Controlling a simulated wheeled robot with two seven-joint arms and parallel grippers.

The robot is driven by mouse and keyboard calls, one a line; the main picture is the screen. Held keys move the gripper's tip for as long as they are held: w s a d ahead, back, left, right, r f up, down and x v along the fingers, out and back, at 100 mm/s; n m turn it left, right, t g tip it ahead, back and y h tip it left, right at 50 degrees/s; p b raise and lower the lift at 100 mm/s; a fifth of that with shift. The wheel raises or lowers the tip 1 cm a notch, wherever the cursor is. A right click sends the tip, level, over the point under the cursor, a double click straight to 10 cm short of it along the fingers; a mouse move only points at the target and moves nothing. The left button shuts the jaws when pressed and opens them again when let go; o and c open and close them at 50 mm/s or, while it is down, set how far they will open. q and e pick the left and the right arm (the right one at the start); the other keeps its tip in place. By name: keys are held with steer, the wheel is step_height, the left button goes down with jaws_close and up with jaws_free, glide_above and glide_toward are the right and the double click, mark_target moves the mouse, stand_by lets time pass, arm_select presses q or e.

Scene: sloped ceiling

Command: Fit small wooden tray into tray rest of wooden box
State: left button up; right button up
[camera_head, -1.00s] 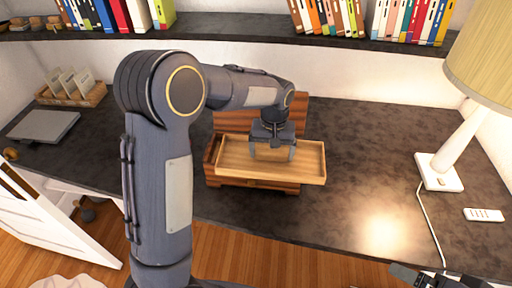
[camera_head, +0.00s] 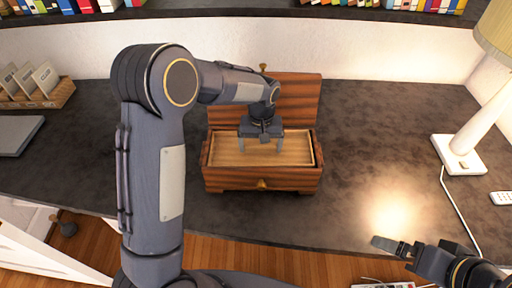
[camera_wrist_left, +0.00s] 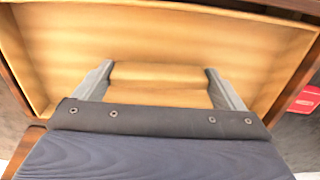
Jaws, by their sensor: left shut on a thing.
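The wooden box (camera_head: 225,181) is reddish brown and stands on the dark desk, its lid (camera_head: 300,95) open at the back. The small wooden tray (camera_head: 298,150) is lighter and lies level within the box's opening, near the rim. Whether it rests on its ledge cannot be told. My left gripper (camera_head: 261,148) points down into the tray, shut on its raised wooden middle piece, which shows between the fingers in the left wrist view (camera_wrist_left: 158,75). Dark box edges show outside the tray there. My right gripper (camera_head: 392,246) is at lower right, away from the box; its opening is unclear.
A lamp (camera_head: 460,155) with a cord and a white remote (camera_head: 502,198) are at the right. A card holder (camera_head: 50,95) and a grey laptop-like slab (camera_head: 15,132) are at the left.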

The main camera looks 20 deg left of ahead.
mark_target(262, 146)
arm_select(q)
steer(key=shift+d+f, duration=0.1)
steer(key=shift+f, duration=0.15)
steer(key=shift+c, duration=0.9)
steer(key=shift+s+d+r, duration=0.1)
steer(key=shift+d+r, duration=0.05)
steer(key=shift+r, duration=0.05)
steer(key=shift+f, duration=0.1)
steer(key=o, duration=1.5)
steer(key=shift+c, duration=0.2)
step_height(262, 146, up, 12)
steer(key=s+a+r+t+h, duration=0.1)
steer(key=s+a+r+h, duration=0.1)
steer(key=s+a, duration=0.35)
steer(key=s+a+r+t+h, duration=0.1)
steer(key=s+a+r, duration=0.15)
steer(key=s, duration=0.55)
steer(key=s+d+f+t, duration=0.1)
steer(key=s+f, duration=0.1)
steer(key=s, duration=0.5)
steer(key=s+d+f+m+t, duration=0.1)
steer(key=s+f+t, duration=0.1)
steer(key=s, duration=0.5)
steer(key=shift+s+m+t+h, duration=0.2)
steer(key=shift+m+t+h, duration=0.1)
steer(key=shift+h, duration=0.1)
